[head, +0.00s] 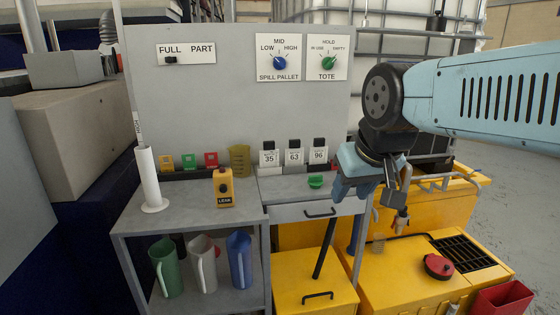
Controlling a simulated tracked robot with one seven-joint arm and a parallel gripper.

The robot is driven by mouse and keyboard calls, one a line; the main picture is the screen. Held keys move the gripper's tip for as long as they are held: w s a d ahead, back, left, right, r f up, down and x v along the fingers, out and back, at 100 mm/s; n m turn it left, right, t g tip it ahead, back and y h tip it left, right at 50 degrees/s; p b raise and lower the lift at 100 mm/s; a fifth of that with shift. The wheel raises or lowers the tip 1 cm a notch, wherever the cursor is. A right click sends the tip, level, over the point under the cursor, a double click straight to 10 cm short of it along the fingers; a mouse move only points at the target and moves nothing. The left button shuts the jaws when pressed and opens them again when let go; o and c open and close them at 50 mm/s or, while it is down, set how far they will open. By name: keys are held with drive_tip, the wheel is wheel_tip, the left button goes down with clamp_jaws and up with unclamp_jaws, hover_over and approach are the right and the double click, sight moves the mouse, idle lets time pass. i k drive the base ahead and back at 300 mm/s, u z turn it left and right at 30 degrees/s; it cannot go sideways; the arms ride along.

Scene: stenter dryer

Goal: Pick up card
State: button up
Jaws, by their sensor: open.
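Three white cards numbered 35 (269,157), 63 (294,156) and 96 (319,155) stand upright in a row at the back of the bench top, each with a black part above it. Which one the task means I cannot tell. My gripper (354,192) is open, fingers downward, just right of card 96 and in front of the bench's right end. I see nothing between its fingers.
The bench (190,207) also holds a white cylinder (149,180), a yellow-orange meter (223,187) and a green knob-like piece (316,182). A grey panel (228,95) with dials rises behind. Jugs (203,264) stand on the lower shelf. A yellow spill pallet (400,275) lies at right.

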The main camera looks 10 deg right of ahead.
sight(294, 155)
drive_tip(key=z, duration=0.15)
drive_tip(key=i, duration=0.9)
drive_tip(key=u, duration=0.1)
